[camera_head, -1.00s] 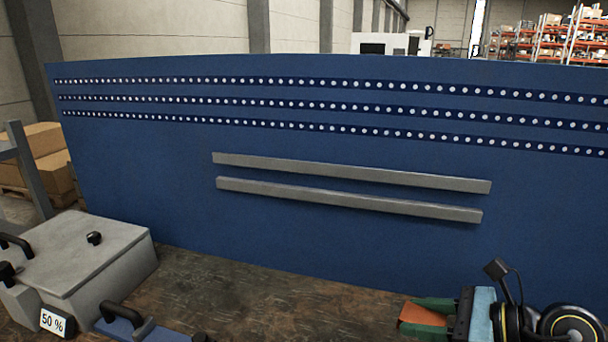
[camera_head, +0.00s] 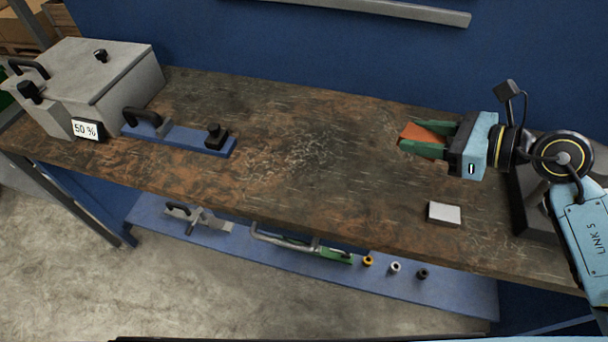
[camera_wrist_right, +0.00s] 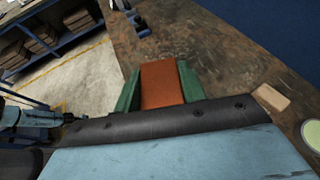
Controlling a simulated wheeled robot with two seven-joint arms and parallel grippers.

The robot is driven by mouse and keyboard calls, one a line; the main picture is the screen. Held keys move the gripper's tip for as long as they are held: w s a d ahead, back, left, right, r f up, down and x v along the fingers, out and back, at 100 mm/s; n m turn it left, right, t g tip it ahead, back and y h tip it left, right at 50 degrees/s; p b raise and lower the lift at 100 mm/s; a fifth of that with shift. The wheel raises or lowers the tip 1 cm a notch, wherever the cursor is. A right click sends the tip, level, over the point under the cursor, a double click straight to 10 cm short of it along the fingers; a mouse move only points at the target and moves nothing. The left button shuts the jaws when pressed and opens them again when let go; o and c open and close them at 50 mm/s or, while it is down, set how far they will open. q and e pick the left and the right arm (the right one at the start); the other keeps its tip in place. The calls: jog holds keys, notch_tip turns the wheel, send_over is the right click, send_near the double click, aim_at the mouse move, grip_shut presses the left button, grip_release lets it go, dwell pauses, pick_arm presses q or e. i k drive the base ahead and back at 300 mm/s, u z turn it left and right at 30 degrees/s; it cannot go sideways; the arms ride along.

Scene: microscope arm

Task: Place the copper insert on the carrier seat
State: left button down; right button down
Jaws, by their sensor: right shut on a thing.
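The copper insert (camera_head: 424,134) is an orange-brown block. My right gripper (camera_head: 422,137) is shut on it, with one green finger along each side, and points left above the right part of the bench. In the right wrist view the insert (camera_wrist_right: 162,84) sits between the green fingers, its far end showing. A blue plate (camera_head: 184,137) with a black handle and a black knob lies on the bench left of the gripper, well apart from it. I cannot tell which part is the carrier seat.
A grey box (camera_head: 95,75) with a 50 % label stands at the bench's left end. A small pale block (camera_head: 443,213) lies near the front edge. The brown bench top (camera_head: 300,190) is clear between. A blue shelf (camera_head: 300,267) below holds tools and small rings.

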aim_at(181, 134)
jog(key=k, duration=0.9)
jog(key=u, duration=0.55)
jog(key=i, duration=1.35)
jog(key=z, duration=0.55)
